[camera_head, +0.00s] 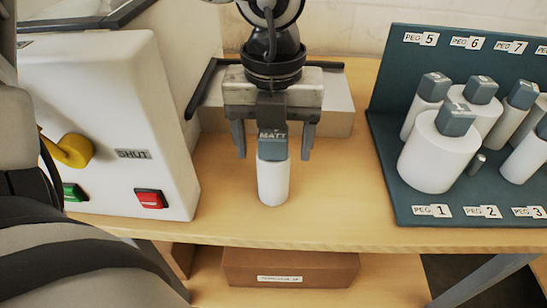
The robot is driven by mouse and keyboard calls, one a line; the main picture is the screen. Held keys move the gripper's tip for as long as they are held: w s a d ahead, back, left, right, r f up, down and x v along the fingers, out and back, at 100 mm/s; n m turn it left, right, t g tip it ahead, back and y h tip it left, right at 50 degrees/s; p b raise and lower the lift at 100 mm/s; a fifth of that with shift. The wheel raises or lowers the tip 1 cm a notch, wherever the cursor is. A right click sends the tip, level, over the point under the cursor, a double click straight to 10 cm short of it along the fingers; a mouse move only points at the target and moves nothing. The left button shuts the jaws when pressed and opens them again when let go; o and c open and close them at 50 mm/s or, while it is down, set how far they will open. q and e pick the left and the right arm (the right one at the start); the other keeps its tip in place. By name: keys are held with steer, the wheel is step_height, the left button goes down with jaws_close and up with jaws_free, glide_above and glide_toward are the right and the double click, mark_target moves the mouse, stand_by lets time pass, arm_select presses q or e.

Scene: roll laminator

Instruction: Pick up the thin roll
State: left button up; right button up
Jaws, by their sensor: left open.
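A thin white roll (273,183) with a blue-grey cap lettered MATT stands upright on the wooden table. My left gripper (273,156) comes down from above, its two fingers apart on the left and right of the cap. Gaps show between the fingers and the cap, so it is open and holds nothing. How the fingers line up with the roll in depth is hard to tell. My right gripper is not in view.
A white machine (100,120) with a yellow lever (72,150) and a red switch (149,198) stands at left. A blue-grey peg rack (385,150) at right holds several capped rolls, including a fat one (437,160). A brown box (290,268) lies below the table's front edge.

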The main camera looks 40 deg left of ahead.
arm_select(q)
steer(key=shift+f, duration=0.35)
steer(key=c, duration=1.1)
steer(key=shift+r, duration=0.2)
